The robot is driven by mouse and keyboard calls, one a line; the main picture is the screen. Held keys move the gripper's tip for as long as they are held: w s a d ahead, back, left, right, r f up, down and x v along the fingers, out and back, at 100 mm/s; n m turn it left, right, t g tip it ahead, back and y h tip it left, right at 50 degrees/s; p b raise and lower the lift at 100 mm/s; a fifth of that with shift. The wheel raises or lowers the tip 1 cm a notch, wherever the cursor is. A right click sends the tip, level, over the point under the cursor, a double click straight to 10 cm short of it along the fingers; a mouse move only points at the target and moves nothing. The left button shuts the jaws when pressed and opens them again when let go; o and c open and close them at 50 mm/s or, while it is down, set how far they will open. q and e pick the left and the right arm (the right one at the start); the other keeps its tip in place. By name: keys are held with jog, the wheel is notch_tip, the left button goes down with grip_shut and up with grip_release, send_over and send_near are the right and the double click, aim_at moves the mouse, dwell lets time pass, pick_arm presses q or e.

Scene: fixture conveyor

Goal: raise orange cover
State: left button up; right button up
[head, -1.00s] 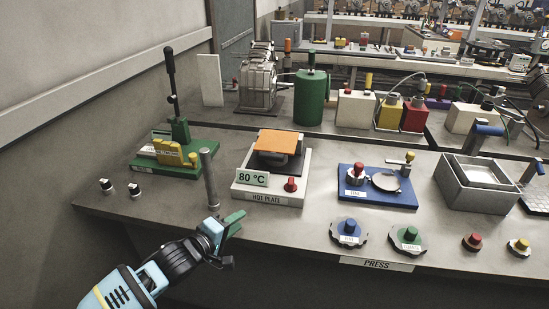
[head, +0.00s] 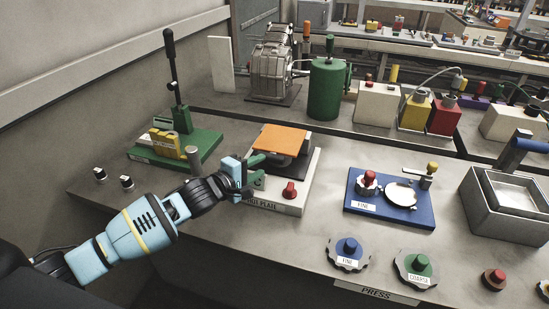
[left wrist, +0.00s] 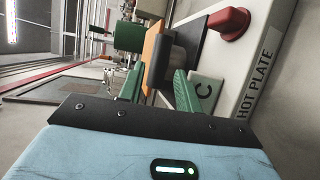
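My right gripper is not in view.
A red knob (head: 290,190) stands on the hot plate's front right. A green lever press (head: 178,140) and a grey post (head: 194,160) stand to the left. A blue base (head: 390,215) is to the right. The bench between them is clear.

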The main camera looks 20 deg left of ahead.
aim_at(270, 160)
pick_arm(q)
jog(key=x, duration=0.7)
jog(key=shift+w+d, duration=0.1)
grip_shut()
